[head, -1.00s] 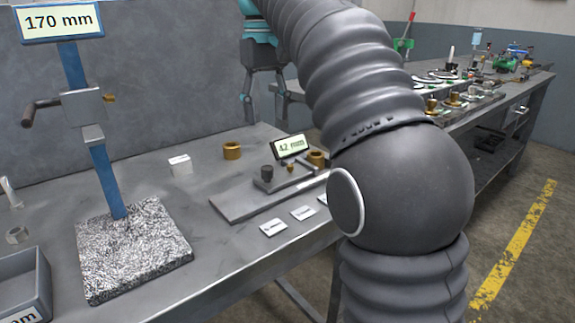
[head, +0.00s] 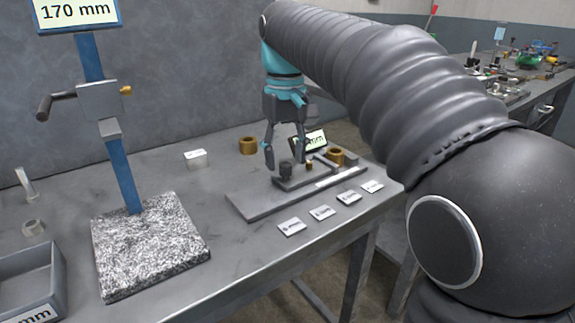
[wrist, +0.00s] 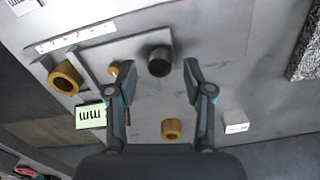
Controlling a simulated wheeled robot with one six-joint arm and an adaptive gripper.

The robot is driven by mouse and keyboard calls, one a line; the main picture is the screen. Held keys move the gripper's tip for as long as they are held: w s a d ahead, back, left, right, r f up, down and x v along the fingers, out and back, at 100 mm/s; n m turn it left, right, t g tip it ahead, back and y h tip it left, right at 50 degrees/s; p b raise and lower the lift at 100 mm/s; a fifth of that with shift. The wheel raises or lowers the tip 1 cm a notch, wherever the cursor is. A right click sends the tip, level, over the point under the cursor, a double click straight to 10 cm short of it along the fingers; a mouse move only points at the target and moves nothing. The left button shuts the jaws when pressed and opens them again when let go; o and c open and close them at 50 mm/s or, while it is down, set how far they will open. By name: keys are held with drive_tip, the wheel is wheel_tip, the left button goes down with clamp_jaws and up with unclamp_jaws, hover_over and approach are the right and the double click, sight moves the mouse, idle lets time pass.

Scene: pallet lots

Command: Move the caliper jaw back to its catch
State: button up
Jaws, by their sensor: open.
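The caliper stands on a grey base plate (head: 250,204) on the bench, with a dark round knob (head: 285,170) on its jaw, a small brass knob (head: 309,165) and a display (head: 316,139) partly hidden behind my gripper. In the wrist view the dark knob (wrist: 160,62) lies between and just beyond my fingertips, with the brass knob (wrist: 114,69) to its left. My gripper (head: 286,160) is open, pointing down above the caliper, with nothing held. In the wrist view its fingers (wrist: 158,80) are spread wide. I cannot tell which part is the catch.
A height gauge with a 170 mm display (head: 78,14) stands on a speckled block (head: 150,250) at left. Brass rings (head: 248,146) (head: 336,155), a white block (head: 195,158) and several white labels (head: 291,226) lie around the caliper. A grey bin (head: 30,285) is at front left.

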drive_tip(key=shift+f+b, duration=0.55)
drive_tip(key=shift+f, duration=0.8)
clamp_jaws()
